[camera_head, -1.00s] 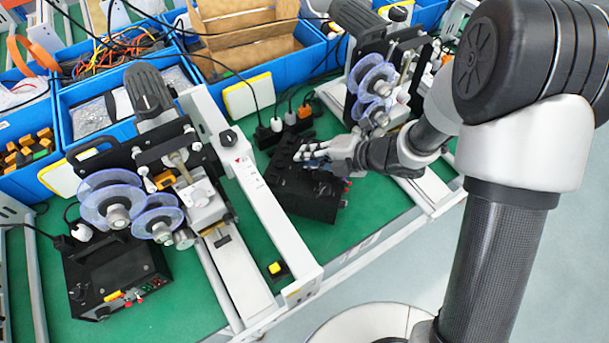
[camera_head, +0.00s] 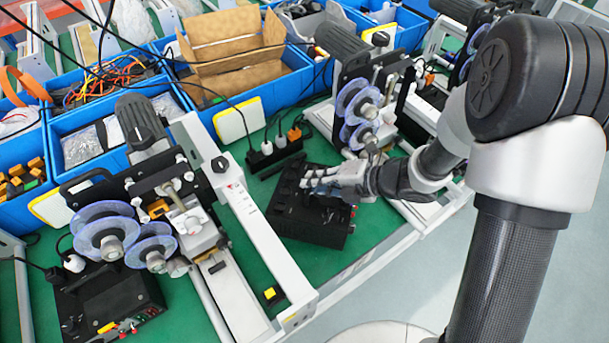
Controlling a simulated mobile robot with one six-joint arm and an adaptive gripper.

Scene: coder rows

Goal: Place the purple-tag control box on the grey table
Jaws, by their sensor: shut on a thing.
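A black control box (camera_head: 305,222) is at the green bench, between two spool machines. My gripper (camera_head: 318,181) reaches in from the right and is shut on this box at its upper right side. Part of the box is hidden by the fingers. I cannot tell whether the box still touches the bench. A second black control box (camera_head: 110,298) sits at the lower left, with small red and yellow parts at its front. I see no purple tag on either box. I cannot make out a grey table.
The green bench (camera_head: 225,325) holds a left spool machine (camera_head: 155,215), a right spool machine (camera_head: 365,110) and a black power strip (camera_head: 275,153) with plugs and cables. Blue bins (camera_head: 262,92) line the back. A long white rail (camera_head: 245,215) stands left of the held box. Pale floor is at the right.

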